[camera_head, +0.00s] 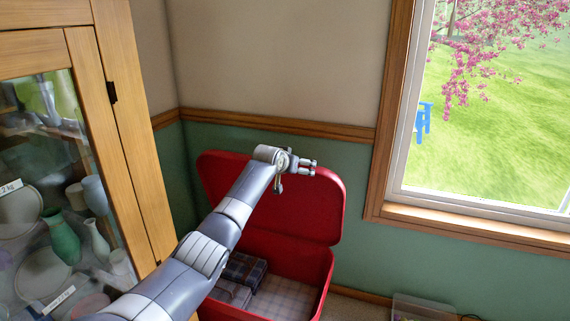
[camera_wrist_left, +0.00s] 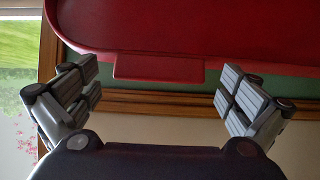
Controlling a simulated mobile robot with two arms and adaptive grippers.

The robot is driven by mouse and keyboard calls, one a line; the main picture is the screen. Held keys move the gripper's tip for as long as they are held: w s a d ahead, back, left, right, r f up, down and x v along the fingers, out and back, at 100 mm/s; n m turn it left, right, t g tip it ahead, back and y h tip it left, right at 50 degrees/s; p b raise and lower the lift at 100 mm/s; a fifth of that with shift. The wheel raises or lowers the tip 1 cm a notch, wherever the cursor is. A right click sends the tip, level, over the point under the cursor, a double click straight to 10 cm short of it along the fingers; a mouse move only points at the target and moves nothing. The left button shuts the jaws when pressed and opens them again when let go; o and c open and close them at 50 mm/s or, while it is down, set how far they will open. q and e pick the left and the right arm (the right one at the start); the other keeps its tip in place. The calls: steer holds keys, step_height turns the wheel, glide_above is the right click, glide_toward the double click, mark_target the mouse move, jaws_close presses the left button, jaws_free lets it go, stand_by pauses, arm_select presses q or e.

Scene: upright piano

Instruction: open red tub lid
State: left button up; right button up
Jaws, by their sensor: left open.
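The red tub (camera_head: 328,268) stands on the floor in the corner, with plaid cloth (camera_head: 277,291) inside. Its red lid (camera_head: 318,212) is raised, standing upright behind the tub against the green wall. My left arm reaches over the tub, and my left gripper (camera_head: 306,168) is in front of the lid near its upper edge. In the left wrist view my left gripper (camera_wrist_left: 160,100) is open and empty, its fingers wide apart. The lid's edge (camera_wrist_left: 200,30) and a red tab (camera_wrist_left: 158,67) show beyond the fingers. I cannot tell whether the gripper touches the lid. My right gripper is not in view.
A wooden glass-fronted cabinet (camera_head: 137,130) with vases and dishes stands close at the left. A window (camera_head: 490,110) is at the right. A clear bin (camera_head: 422,308) sits on the floor at the lower right.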

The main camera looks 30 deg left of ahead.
arm_select(q)
steer(key=v, duration=0.9)
stand_by(0.7)
